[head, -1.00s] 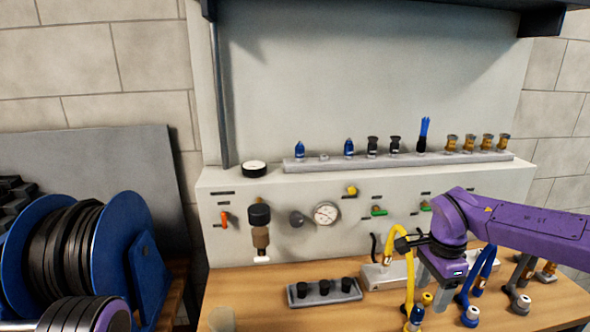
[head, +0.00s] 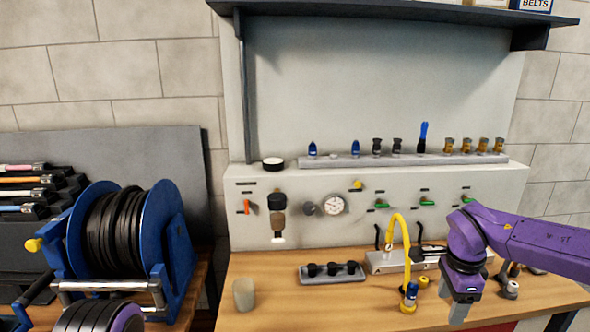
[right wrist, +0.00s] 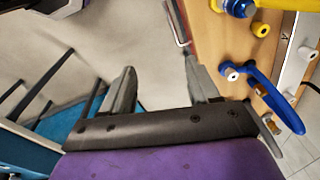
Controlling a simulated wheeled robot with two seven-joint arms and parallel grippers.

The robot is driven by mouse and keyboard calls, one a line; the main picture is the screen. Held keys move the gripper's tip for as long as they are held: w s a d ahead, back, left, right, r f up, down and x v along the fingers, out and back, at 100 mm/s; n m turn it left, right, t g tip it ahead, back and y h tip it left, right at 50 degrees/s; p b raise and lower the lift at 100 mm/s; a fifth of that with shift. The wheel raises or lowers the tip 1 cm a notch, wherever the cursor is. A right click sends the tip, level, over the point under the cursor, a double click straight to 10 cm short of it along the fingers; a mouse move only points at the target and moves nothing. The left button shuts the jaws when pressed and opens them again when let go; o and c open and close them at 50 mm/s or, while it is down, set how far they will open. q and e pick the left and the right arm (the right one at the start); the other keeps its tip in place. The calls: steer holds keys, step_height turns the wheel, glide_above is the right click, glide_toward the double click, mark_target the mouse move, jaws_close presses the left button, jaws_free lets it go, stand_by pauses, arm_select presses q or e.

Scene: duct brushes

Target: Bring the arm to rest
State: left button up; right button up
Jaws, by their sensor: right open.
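My right arm comes in from the right in the head view, over the front right of the wooden bench (head: 285,290). Its gripper (head: 461,312) points down near the bench's front edge, and the fingertips are hard to make out there. In the right wrist view the two grey fingers (right wrist: 165,88) stand apart with nothing between them. A looped yellow hose (head: 405,240) stands just left of the gripper, apart from it. My left gripper is not in view.
A grey block with black cups (head: 332,272) and a pale cup (head: 244,294) stand on the bench. A blue hose reel (head: 172,240) is at left. A rail (head: 340,163) of brushes and fittings runs above the gauge panel (head: 300,180). The bench's front middle is clear.

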steer(key=s+f+n+t+h+b, duration=0.1)
steer(key=s+f+n+t+h, duration=0.15)
steer(key=f, duration=0.75)
steer(key=s+f+n+t+h, duration=0.1)
steer(key=s+f+t+h, duration=0.25)
steer(key=f, duration=0.65)
steer(key=s+a+f+n+g+y+b, duration=0.1)
steer(key=s+f+n, duration=0.3)
steer(key=s+f, duration=0.3)
steer(key=s+a+f+n+g+y, duration=0.1)
steer(key=s+f+n, duration=0.4)
steer(key=s, duration=1.3)
step_height(320, 180, down, 3)
steer(key=shift+s+a+f+g+y+b, duration=0.25)
steer(key=shift+a+g+y+b, duration=0.15)
steer(key=shift+g+y, duration=0.3)
steer(key=shift+w, duration=0.1)
